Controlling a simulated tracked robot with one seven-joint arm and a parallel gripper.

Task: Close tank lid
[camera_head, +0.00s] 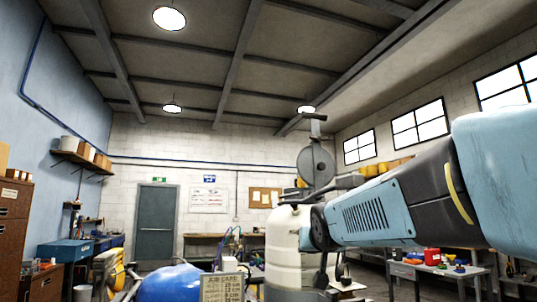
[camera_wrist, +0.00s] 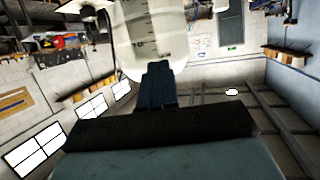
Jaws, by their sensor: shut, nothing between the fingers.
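The white tank (camera_head: 285,250) stands in the middle of the head view, partly covered by my arm. Its round grey lid (camera_head: 317,166) stands raised, nearly upright, above the tank top, with a T-shaped piece at its upper end. The lid is open. My gripper (camera_wrist: 158,80) is shut and empty in the wrist view, where the room appears upside down. It points toward the pale tank wall (camera_wrist: 145,35) and covers part of it; I cannot tell whether they touch. In the head view the fingertips are hard to make out. I cannot make out the lid in the wrist view.
A blue rounded machine part (camera_head: 172,283) and a job card sign (camera_head: 222,287) stand left of the tank. A grey door (camera_head: 156,236) is in the back wall.

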